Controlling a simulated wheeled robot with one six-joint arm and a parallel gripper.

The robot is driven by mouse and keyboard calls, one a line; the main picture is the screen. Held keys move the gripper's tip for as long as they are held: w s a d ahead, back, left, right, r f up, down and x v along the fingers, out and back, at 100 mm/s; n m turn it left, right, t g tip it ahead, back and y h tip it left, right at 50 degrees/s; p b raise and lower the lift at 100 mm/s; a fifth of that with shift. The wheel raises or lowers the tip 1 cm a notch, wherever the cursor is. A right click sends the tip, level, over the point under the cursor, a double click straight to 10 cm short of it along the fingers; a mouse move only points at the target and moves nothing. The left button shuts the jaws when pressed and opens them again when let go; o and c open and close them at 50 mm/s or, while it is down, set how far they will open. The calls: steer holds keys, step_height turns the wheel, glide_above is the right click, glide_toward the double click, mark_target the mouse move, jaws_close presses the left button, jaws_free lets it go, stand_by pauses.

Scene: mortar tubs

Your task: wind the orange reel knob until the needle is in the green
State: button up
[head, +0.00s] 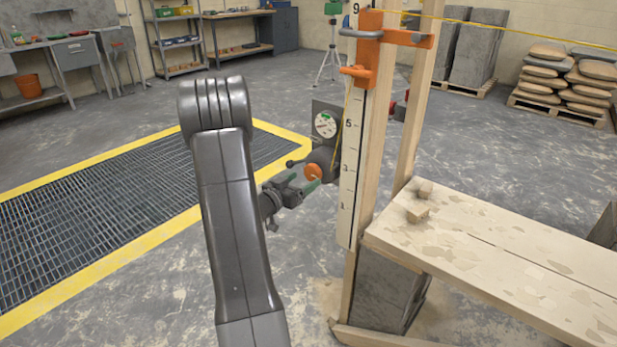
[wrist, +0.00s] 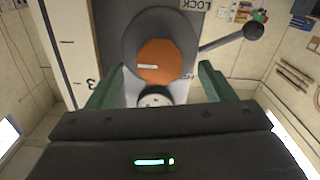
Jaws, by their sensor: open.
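The orange reel knob (head: 313,172) sits on a dark round reel on a plate beside the white numbered staff. In the wrist view the knob (wrist: 161,61) faces me, with a pale mark on its face. My gripper (head: 301,183) is open just in front of the knob. In the wrist view its green fingers (wrist: 160,66) stand left and right of the knob, apart from each other; I cannot tell whether they touch it. The round white gauge (head: 326,124) is above the reel. It has some green on its face, but its needle is too small to read.
A lever with a dark ball end (wrist: 253,31) sticks out beside the reel, near a LOCK label (wrist: 195,4). The numbered staff (head: 349,165) and wooden post stand close by on the right. A plank bench (head: 500,255) is further right. A yellow-edged floor grate (head: 130,200) lies left.

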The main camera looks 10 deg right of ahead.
mark_target(309, 174)
steer(key=shift+x, duration=2.05)
steer(key=c, duration=1)
steer(key=m+b, duration=0.4)
steer(key=shift+f, duration=0.2)
steer(key=m+b, duration=0.5)
steer(key=m, duration=0.2)
steer(key=shift+b, duration=0.35)
steer(key=m+b, duration=0.5)
steer(key=m, duration=0.1)
steer(key=shift+a+r, duration=0.1)
steer(key=shift+w+r+m+b, duration=0.1)
steer(key=shift+r+m+b, duration=0.1)
steer(key=shift+m+b, duration=1.9)
